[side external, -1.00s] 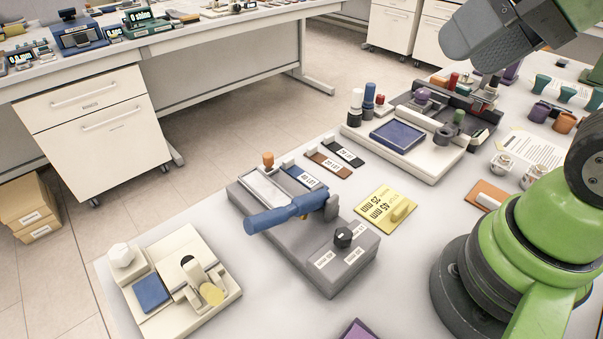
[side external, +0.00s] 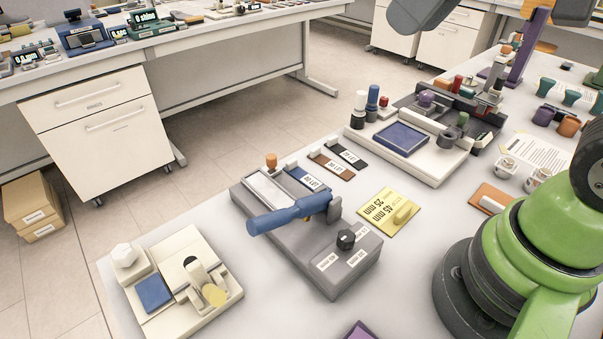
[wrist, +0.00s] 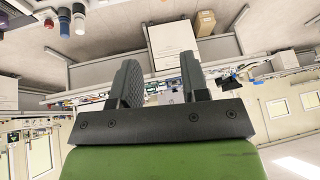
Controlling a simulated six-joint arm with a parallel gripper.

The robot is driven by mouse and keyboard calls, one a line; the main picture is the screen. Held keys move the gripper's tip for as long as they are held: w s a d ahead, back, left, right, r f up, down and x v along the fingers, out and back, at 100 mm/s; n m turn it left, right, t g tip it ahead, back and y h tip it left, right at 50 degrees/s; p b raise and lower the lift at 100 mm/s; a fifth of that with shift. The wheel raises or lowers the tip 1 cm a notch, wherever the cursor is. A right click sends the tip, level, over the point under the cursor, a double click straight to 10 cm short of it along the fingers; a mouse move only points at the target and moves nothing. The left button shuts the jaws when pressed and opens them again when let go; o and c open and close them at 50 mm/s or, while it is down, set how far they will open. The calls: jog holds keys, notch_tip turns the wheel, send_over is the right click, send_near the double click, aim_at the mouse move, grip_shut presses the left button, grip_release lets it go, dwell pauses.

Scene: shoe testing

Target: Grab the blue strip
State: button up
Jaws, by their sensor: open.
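The blue strip (side external: 303,176) with a white label lies at the far edge of the grey lever fixture (side external: 325,258), just behind its blue handle. A brown strip (side external: 331,166) and a dark strip (side external: 347,154) lie in a row beyond it. My gripper (wrist: 162,80) shows in the wrist view with its two dark fingers apart and nothing between them. In the side view only dark parts of my arm's end show at the top edge, high above and away from the strips.
A yellow card (side external: 389,213) lies right of the fixture. A cream device with a blue pad (side external: 153,293) stands at lower left. A cream tray device (side external: 400,141) with upright pegs stands behind. The tabletop between them is partly clear.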

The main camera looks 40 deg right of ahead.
jog(key=w+f+n+g, duration=0.25)
jog(key=w+n, duration=0.35)
jog(key=w, duration=0.4)
jog(key=n+g+h, duration=0.2)
jog(key=n+g, duration=0.1)
jog(key=n, duration=0.8)
send_over(290, 162)
jog(key=f, duration=2.4)
jog(key=shift+s+a+f, duration=0.1)
jog(key=shift+a+f, duration=0.1)
jog(key=f, duration=0.5)
jog(key=shift+d+f, duration=0.25)
jog(key=shift+f, duration=0.1)
jog(key=shift+c, duration=0.2)
grip_shut()
